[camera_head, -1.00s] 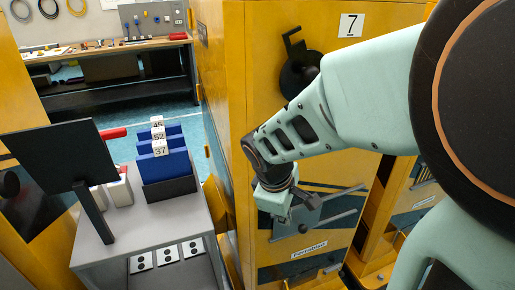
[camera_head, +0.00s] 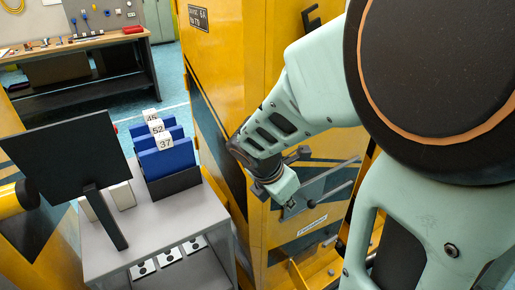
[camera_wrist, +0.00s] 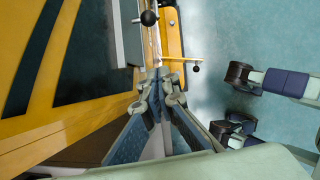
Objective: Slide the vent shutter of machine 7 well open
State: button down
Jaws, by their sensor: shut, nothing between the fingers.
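The yellow cabinet (camera_head: 262,60) is the machine that bore the 7 plate; the plate does not show now. On its lower front is a grey slanted panel with rails (camera_head: 328,183), which looks like the vent shutter. My gripper (camera_head: 290,207) is in front of the panel's left part; I cannot tell whether it touches. In the wrist view, my gripper (camera_wrist: 159,88) has its fingertips together with nothing between them. A black ball knob (camera_wrist: 149,18) is beyond the tips, apart from them. My arm hides part of the machine front.
A grey cart (camera_head: 180,225) with blue card holders (camera_head: 166,155) and a dark screen (camera_head: 65,160) stands left of the machine. A workbench (camera_head: 75,45) is at the back left. A yellow ledge (camera_head: 312,270) juts out at the machine's foot. Blue floor shows between cart and bench.

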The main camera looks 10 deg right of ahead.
jog(key=w+d+f+b, duration=0.4)
jog(key=d+f+b, duration=0.3)
jog(key=f+b, duration=0.1)
jog(key=shift+w+f+n, duration=0.15)
jog(key=shift+f+n, duration=0.05)
jog(key=shift+n, duration=0.2)
dwell(0.5)
jog(key=w+d+p, duration=0.2)
jog(key=d+p, duration=0.3)
jog(key=d, duration=0.2)
jog(key=w+d+p, duration=0.3)
jog(key=d+p, duration=0.2)
jog(key=d, duration=0.3)
jog(key=shift+w+d, duration=0.2)
jog(key=shift+d+r, duration=0.1)
jog(key=shift+r, duration=0.05)
